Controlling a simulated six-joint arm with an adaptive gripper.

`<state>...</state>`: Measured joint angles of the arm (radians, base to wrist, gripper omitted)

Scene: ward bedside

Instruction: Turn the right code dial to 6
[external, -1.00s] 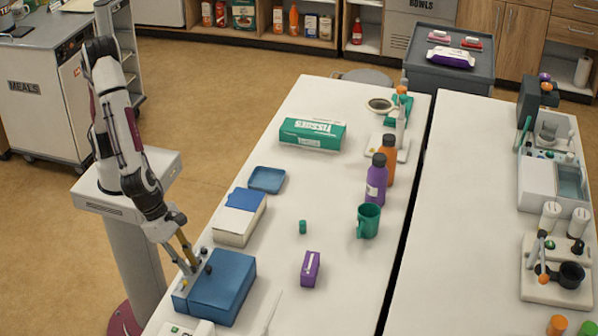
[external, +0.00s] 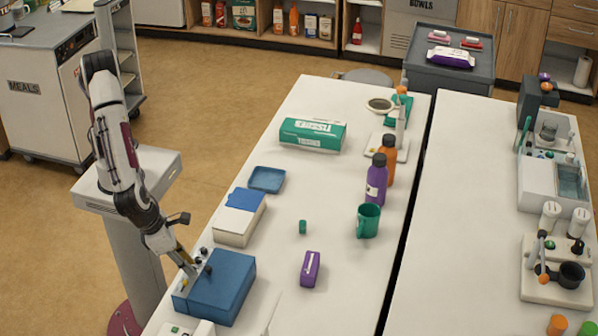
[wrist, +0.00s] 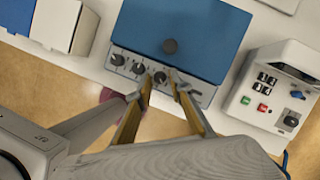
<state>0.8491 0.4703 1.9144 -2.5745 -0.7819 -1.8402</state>
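A blue box (external: 223,286) with a dark knob on its lid stands at the near left of the table; it also shows in the wrist view (wrist: 180,35). A pale panel along its edge carries a row of small dark dials. Two dials, a left one (wrist: 117,60) and a middle one (wrist: 138,68), are clear of my fingers. A further dial (wrist: 160,77) sits between my fingertips. My gripper (wrist: 161,82) points down at the panel with its fingers apart around that dial; I cannot tell whether they touch it. The dial marks are too small to read, and my right finger hides part of the panel.
A white device (wrist: 270,90) with buttons stands right of the box in the wrist view. A white box with a blue top (external: 240,217) stands behind the blue box. A purple box (external: 310,268) and a green mug (external: 368,220) stand further right, with free table between.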

